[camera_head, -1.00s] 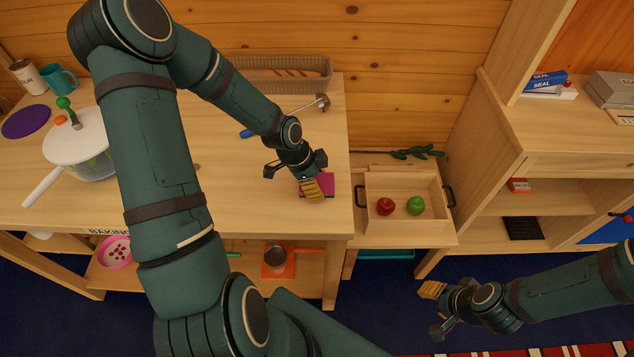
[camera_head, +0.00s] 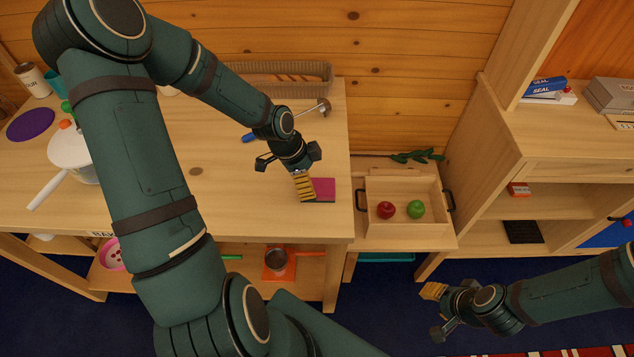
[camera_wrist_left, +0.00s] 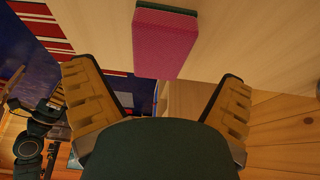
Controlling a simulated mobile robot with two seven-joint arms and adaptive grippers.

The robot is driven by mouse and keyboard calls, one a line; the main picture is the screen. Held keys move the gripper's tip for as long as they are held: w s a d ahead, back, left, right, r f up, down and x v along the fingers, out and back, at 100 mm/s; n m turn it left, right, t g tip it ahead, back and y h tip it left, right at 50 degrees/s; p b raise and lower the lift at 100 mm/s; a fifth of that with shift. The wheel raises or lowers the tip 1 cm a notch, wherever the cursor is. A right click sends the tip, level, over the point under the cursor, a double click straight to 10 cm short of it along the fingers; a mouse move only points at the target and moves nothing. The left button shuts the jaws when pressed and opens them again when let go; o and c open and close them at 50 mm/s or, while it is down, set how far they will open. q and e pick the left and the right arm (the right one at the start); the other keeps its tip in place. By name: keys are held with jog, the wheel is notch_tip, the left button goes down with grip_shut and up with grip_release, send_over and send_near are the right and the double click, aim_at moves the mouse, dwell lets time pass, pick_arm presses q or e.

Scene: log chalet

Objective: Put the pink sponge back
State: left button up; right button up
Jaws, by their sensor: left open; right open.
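The pink sponge (camera_head: 323,190) lies on the wooden table near its right front corner. In the left wrist view the sponge (camera_wrist_left: 165,45) shows its pink face and a dark green layer, beyond the gap between my left fingers. My left gripper (camera_head: 303,186) is open and empty, above the table just left of the sponge in the head view; its yellow finger pad partly overlaps the sponge's left edge. I cannot tell whether they touch. My right gripper (camera_head: 435,311) is open and empty, low at the right, away from the table.
A ladle (camera_head: 322,107) and a woven basket (camera_head: 300,78) are at the table's back. A white pot (camera_head: 70,150) stands at the left. A wooden tray (camera_head: 428,188) with a red apple (camera_head: 386,209) and green apple (camera_head: 416,209) is right of the table. Shelves (camera_head: 540,205) stand further right.

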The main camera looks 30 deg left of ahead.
pick_arm(q)
jog(key=p+v, duration=0.1)
jog(key=v, duration=0.6)
jog(key=shift+r+p, duration=0.2)
jog(key=shift+p, duration=0.15)
pick_arm(e)
notch_tip(320, 180, up, 2)
jog(key=shift+r, duration=0.2)
pick_arm(q)
jog(key=shift+s, duration=0.15)
